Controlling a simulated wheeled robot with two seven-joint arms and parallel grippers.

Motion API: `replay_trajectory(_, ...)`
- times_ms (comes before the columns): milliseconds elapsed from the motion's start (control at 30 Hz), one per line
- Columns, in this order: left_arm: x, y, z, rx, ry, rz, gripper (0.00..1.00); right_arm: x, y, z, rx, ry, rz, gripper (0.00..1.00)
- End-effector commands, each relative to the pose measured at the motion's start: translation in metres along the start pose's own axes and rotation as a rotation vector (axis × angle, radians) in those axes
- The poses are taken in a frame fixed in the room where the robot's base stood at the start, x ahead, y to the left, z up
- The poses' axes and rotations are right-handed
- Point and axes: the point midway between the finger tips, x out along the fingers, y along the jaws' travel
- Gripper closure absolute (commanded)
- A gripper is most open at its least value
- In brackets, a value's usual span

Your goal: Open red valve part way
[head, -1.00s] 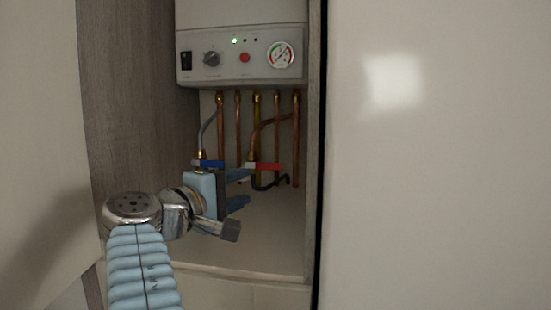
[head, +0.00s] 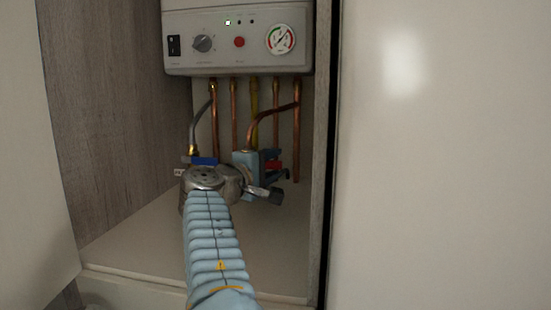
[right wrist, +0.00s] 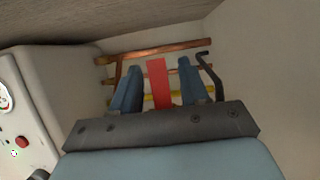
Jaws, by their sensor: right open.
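The red valve handle (head: 274,165) shows in the head view under the copper pipes, partly hidden by my right gripper (head: 272,160). In the right wrist view the red handle (right wrist: 159,82) stands between the two blue fingers of my right gripper (right wrist: 157,88). The fingers are apart, with a gap visible on each side of the handle. I cannot tell how deep the handle sits between them. My left gripper is not in view.
A white boiler (head: 238,40) with a gauge hangs above several copper pipes (head: 297,130). A blue valve handle (head: 204,161) is to the left of the red one. Cabinet walls stand close on both sides; a pale panel (head: 440,160) fills the right.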

Motion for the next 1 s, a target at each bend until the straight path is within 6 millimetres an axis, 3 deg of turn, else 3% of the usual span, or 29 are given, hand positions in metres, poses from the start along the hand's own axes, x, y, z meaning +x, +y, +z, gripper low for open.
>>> replay_trajectory(200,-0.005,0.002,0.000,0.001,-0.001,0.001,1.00,0.018,0.000,0.000,0.000,0.000,-0.001,0.55)
replay_trajectory(467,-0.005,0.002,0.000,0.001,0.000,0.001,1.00,0.019,0.000,0.000,0.001,0.001,-0.001,0.55)
replay_trajectory(767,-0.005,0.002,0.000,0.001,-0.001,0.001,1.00,0.019,0.000,0.000,0.000,0.001,-0.001,1.00)
replay_trajectory(1000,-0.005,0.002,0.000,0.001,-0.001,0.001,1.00,0.019,-0.001,0.000,0.000,0.001,-0.001,1.00)
